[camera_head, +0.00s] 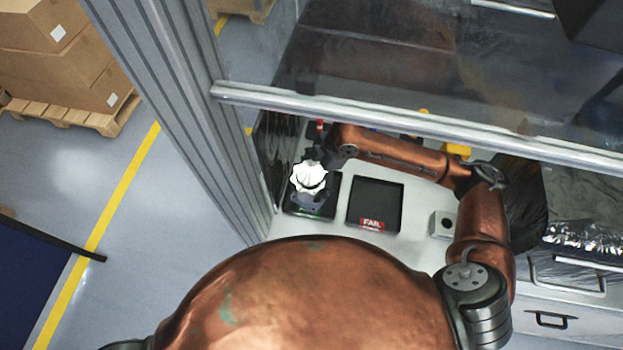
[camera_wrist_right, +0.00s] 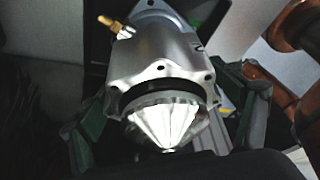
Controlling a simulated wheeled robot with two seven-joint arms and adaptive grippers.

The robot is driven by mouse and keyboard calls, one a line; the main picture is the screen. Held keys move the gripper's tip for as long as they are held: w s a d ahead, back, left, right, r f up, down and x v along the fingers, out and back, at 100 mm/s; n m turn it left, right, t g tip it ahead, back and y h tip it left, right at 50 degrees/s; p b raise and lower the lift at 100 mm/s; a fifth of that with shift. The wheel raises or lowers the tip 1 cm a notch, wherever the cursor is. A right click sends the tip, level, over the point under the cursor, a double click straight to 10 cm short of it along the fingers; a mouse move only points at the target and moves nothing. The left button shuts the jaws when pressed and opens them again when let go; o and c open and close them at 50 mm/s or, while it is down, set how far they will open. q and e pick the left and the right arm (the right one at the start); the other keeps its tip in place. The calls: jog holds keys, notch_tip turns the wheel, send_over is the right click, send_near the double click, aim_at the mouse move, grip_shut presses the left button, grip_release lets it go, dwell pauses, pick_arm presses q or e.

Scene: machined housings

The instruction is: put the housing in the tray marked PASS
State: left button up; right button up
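The housing (camera_wrist_right: 165,62) is a silver machined body with a brass fitting and a ribbed cone; in the head view its pale ribbed end (camera_head: 309,177) shows above the left dark tray (camera_head: 328,207). That tray has a small green mark at its front edge; its lettering is not readable. My right gripper (camera_head: 313,188) is over this tray, and in the wrist view its green-sided fingers (camera_wrist_right: 168,85) lie on both sides of the housing and appear closed on it. Whether the housing touches the tray is hidden. My left gripper is not in view.
A second dark tray (camera_head: 375,197), marked FAIL in red, lies empty to the right. A small grey box with a button (camera_head: 443,225) stands right of it. A grey post (camera_head: 190,110) and a rail (camera_head: 400,125) border the bench. My right arm spans the back of the bench.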

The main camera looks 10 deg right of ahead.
aim_at(319, 168)
jog(key=o, duration=0.3)
jog(key=shift+o, duration=0.2)
jog(key=b+v, duration=0.1)
jog(key=v, duration=1.1)
jog(key=shift+r, duration=0.15)
jog(key=shift+w, duration=0.1)
